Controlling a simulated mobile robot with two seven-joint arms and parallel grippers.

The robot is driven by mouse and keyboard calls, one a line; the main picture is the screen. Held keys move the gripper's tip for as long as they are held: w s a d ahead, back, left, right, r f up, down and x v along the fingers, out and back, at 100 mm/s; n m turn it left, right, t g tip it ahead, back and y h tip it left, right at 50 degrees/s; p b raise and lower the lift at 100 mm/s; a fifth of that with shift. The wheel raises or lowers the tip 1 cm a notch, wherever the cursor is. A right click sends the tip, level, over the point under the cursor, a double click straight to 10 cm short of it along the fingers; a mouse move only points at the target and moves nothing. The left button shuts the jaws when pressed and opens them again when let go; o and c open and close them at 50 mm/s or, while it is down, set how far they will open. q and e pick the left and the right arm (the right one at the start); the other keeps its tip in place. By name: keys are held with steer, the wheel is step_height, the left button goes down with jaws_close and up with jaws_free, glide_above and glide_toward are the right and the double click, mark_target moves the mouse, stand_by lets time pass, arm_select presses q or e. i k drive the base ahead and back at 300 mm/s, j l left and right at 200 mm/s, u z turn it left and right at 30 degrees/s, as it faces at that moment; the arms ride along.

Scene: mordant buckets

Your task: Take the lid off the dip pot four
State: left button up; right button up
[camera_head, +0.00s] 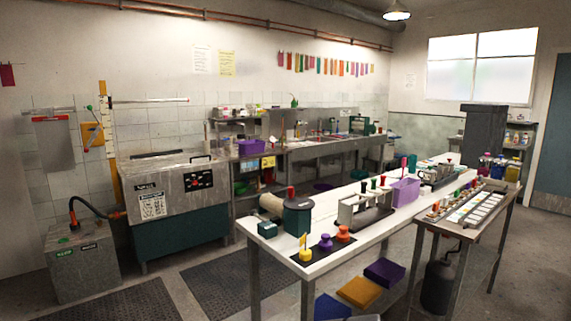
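I cannot tell which vessel is dip pot four, as no number is readable. A dark green drum-shaped vessel (298,217) with a red knob stands near the left end of the long white table (270,240). Small knobbed pieces in yellow (305,254), purple (325,242) and orange (343,233) stand on a dark mat at the table's front edge. Several small coloured knobs (436,207) line a tray on the side table (450,227) at the right. Neither of my grippers is in view.
A grey vat (172,190) stands at the left wall, with a grey box (83,262) beside it. Dark mats (235,281) lie on the open floor before it. A purple bin (405,190) and a rack (364,208) stand on the white table. A dark gas cylinder (439,285) sits under the side table.

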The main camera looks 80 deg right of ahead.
mark_target(430, 167)
steer(key=l+z, duration=0.1)
steer(key=z, duration=0.35)
steer(key=l+z, duration=0.15)
steer(key=z, duration=0.25)
steer(key=l+z, duration=0.15)
steer(key=z, duration=0.3)
steer(key=l+z, duration=0.1)
steer(key=z, duration=0.35)
steer(key=i+l+z, duration=0.1)
steer(key=l+z, duration=0.3)
steer(key=i+l+z, duration=0.15)
steer(key=l+z, duration=0.25)
steer(key=i+l+z, duration=0.2)
steer(key=z, duration=0.2)
steer(key=i+l+z, duration=0.2)
steer(key=z, duration=0.15)
